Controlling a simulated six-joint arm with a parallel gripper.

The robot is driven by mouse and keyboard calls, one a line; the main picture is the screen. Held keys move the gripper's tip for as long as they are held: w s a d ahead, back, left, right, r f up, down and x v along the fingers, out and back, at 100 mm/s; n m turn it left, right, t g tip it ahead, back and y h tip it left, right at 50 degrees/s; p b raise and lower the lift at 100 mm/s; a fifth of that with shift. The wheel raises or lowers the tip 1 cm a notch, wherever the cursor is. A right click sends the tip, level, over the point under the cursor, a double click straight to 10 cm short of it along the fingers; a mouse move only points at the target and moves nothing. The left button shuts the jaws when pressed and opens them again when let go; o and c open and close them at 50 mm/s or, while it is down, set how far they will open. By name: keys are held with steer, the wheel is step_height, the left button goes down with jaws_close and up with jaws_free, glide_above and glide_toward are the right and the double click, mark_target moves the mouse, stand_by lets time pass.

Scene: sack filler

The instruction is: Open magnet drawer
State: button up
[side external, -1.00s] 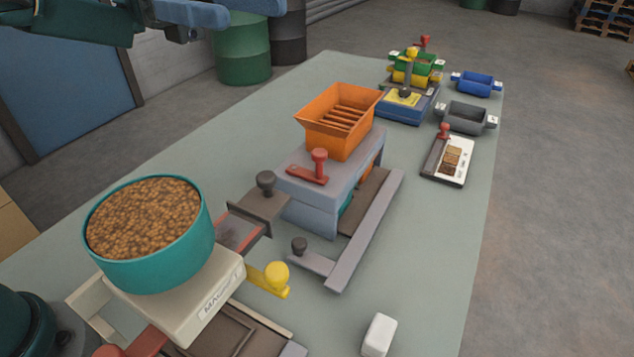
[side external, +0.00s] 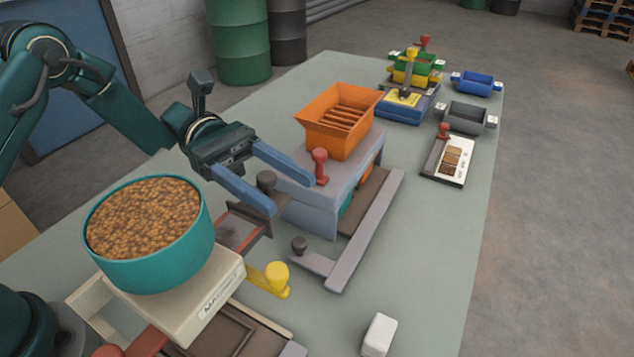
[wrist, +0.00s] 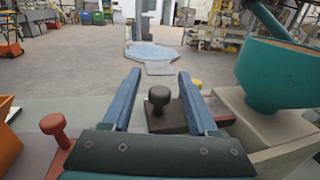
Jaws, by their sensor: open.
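The beige housing (side external: 205,300), with a partly readable label starting "MA", stands under the teal hopper (side external: 150,270). Beside it is a dark brown block with a dark round knob (side external: 266,181); I cannot tell whether this is the magnet drawer. My gripper (side external: 292,196) is open and empty, its two blue fingers on either side of the knob in the side view. In the wrist view the knob (wrist: 158,96) shows between the fingers (wrist: 160,74). I see no clear contact; the finger partly hides the block.
A red handle (side external: 320,165) stands on the grey frame by the orange hopper (side external: 335,125), near one finger. A yellow handle (side external: 276,277) projects from the beige housing's side. A second dark knob (side external: 299,245) and a white block (side external: 379,335) are nearer.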

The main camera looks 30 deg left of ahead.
steer(key=shift+x, duration=0.9)
jaws_close()
steer(key=shift+a, duration=0.1)
stand_by(0.7)
